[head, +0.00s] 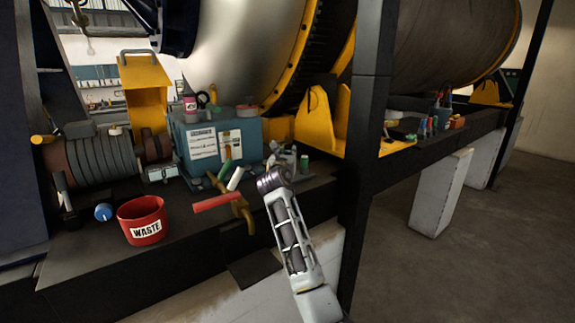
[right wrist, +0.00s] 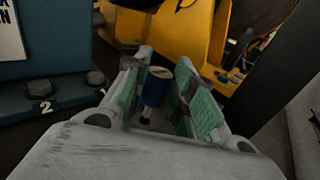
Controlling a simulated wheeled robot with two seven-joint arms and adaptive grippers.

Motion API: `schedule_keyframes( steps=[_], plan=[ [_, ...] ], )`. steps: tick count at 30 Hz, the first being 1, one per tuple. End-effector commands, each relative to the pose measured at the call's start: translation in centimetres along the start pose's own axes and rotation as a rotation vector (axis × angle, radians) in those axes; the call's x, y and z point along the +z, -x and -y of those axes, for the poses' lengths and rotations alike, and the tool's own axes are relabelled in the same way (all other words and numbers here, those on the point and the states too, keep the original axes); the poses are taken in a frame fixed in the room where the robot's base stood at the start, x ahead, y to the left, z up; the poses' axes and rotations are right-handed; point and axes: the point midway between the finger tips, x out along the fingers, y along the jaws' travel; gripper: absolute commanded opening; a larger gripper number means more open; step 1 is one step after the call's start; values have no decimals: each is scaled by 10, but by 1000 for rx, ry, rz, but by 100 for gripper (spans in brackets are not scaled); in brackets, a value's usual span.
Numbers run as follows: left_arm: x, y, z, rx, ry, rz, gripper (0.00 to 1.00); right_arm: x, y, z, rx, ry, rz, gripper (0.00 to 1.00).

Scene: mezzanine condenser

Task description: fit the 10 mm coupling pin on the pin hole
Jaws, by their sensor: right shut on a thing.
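My right gripper (right wrist: 163,98) has green pads and is shut on a blue cylinder with a pale tan top (right wrist: 157,86). A thin light stem with a dark end shows below the blue part. It looks like the coupling pin, but its size cannot be read. In the head view my right gripper (head: 281,162) is small, beside the blue box's right side, and what it holds is not clear there. In the right wrist view two dark round knobs (right wrist: 95,78) sit on a ledge near a "2" label. I cannot make out the pin hole. My left gripper is not in view.
A blue box (head: 240,135) with paper labels stands on the dark bench. A red waste bin (head: 142,222), a red-handled tool (head: 217,203) and small clutter surround it. A dark upright post (head: 368,130) stands right of my arm. Yellow brackets (head: 318,120) rise behind.

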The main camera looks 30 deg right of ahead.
Motion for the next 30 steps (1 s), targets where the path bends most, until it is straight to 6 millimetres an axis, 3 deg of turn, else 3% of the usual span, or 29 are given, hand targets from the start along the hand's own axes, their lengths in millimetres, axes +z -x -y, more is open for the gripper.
schedule_keyframes(
  steps=[12, 26, 27, 30],
  plan=[
    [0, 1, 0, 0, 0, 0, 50, -35, 0, 0, 1, 0, -2, 0],
    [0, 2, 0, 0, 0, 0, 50, -39, 0, 0, 1, 2, 0, 0],
    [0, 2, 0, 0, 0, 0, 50, -39, 0, 0, 1, 1, 0, 29],
    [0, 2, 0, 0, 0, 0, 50, -39, 0, 0, 1, 1, -1, 34]
  ],
)
